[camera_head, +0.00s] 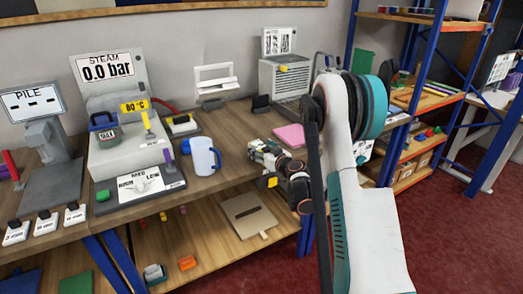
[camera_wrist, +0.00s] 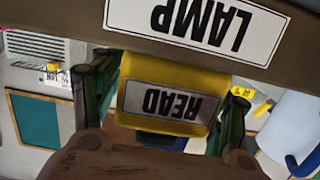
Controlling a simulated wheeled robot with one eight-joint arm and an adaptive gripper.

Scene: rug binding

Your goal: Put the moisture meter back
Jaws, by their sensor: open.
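My gripper (camera_head: 262,153) is held out over the front right part of the bench, right of the blue mug (camera_head: 203,157). In the wrist view my gripper (camera_wrist: 160,92) has its fingers apart, one on each side of a yellow block (camera_wrist: 150,70) with an upside-down READ label. I cannot tell whether they touch it, or whether it is the moisture meter. A yellow piece (camera_head: 271,181) shows by my gripper in the head view. Another yellow device (camera_head: 181,119) lies on a dark holder on the bench, left of centre; its label is too small to read.
A dark bar labelled LAMP (camera_wrist: 200,25) crosses the top of the wrist view. The steam unit (camera_head: 115,150), MED dial panel (camera_head: 140,187) and pile gauge (camera_head: 47,150) crowd the left. A pink pad (camera_head: 290,136) lies behind my gripper. A vented box (camera_head: 283,80) stands behind it.

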